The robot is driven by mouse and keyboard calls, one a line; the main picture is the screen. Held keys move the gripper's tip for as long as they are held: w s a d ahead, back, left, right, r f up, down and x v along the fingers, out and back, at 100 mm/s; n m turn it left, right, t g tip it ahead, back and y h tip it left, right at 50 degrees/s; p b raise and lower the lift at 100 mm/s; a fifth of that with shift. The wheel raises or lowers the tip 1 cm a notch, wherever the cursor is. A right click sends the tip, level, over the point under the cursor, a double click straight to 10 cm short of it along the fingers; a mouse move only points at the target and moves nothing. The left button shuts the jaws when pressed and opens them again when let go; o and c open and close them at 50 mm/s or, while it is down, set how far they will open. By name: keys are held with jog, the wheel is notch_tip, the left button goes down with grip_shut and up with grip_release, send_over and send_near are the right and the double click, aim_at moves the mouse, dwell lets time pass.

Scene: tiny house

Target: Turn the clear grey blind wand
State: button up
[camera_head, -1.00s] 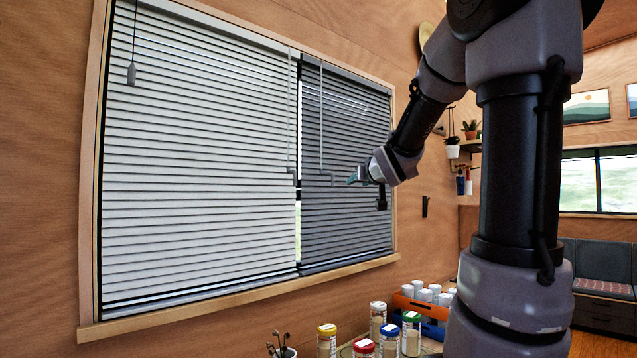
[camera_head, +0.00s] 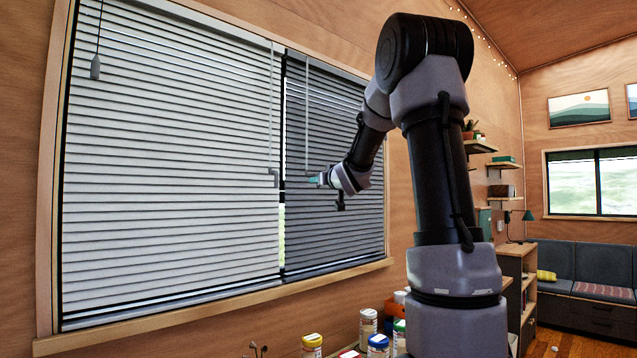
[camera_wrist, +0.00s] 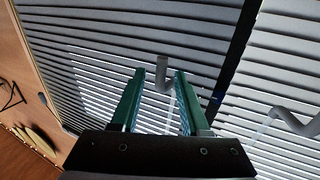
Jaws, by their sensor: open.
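A thin grey wand (camera_head: 307,115) hangs in front of the darker right blind. Its bent grey handle (camera_wrist: 162,72) shows between the tips of my two green fingers in the wrist view. A second thin grey wand (camera_head: 271,110) with a bent handle hangs at the right edge of the lighter left blind; its handle (camera_wrist: 292,120) is at the right in the wrist view, outside my fingers. I cannot tell which is the clear one. My gripper (camera_head: 315,180) is open at the lower end of the right wand, its fingers (camera_wrist: 159,86) on either side of the handle with gaps.
The lighter blind (camera_head: 165,170) and the darker blind (camera_head: 335,225) hang close behind the wands. A cord with a grey pull (camera_head: 95,67) hangs at the left. Below the wooden sill (camera_head: 200,305) stand several jars (camera_head: 368,325).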

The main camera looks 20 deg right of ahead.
jog(key=shift+w, duration=0.75)
grip_shut()
jog(key=shift+d, duration=0.1)
jog(key=w+d+n+g+y, duration=0.1)
jog(key=w+n+g+y, duration=0.5)
jog(key=n+g+y, duration=0.8)
jog(key=shift+d+n+y, duration=0.3)
jog(key=shift+n+y, duration=0.3)
jog(key=shift+y, duration=1)
jog(key=shift+r+n+g, duration=0.1)
jog(key=shift+n+g, duration=0.2)
